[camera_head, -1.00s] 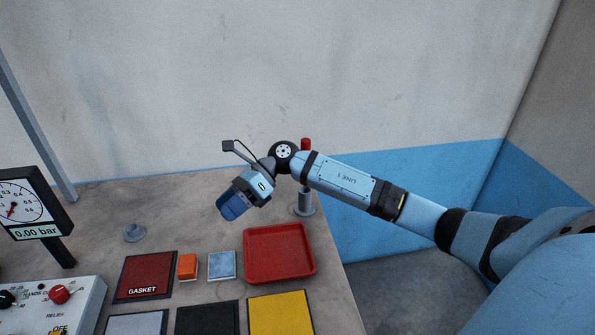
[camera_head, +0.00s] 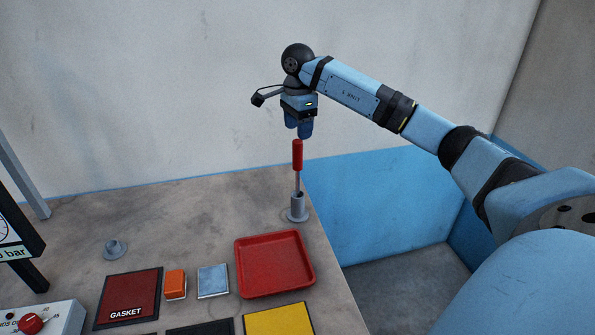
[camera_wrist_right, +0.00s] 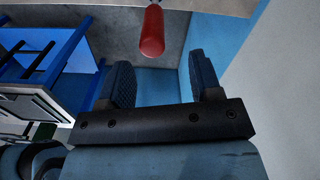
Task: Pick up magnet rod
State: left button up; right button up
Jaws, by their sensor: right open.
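The magnet rod (camera_head: 297,156) has a red handle on a thin grey shaft. It stands upright in a grey holder (camera_head: 298,211) near the back right corner of the table. In the right wrist view the red handle (camera_wrist_right: 152,32) shows at the top, beyond the fingers. My right gripper (camera_head: 299,131) points down just above the handle in the head view, with its blue fingers apart. In the right wrist view the open gripper (camera_wrist_right: 165,78) has nothing between its fingertips. My left gripper is not in view.
A red tray (camera_head: 240,266) lies in front of the holder. An orange block (camera_head: 175,284), a light blue block (camera_head: 213,281), a GASKET mat (camera_head: 128,298) and a yellow mat (camera_head: 279,320) are nearby. An empty grey holder (camera_head: 115,249) stands left. A gauge stands at the left edge.

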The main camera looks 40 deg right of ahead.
aim_at(298, 150)
jog(key=shift+f, duration=0.8)
jog(key=f, duration=0.4)
jog(key=shift+s+a+p, duration=0.35)
jog(key=shift+p, duration=0.05)
jog(key=shift+f, duration=0.6)
grip_shut()
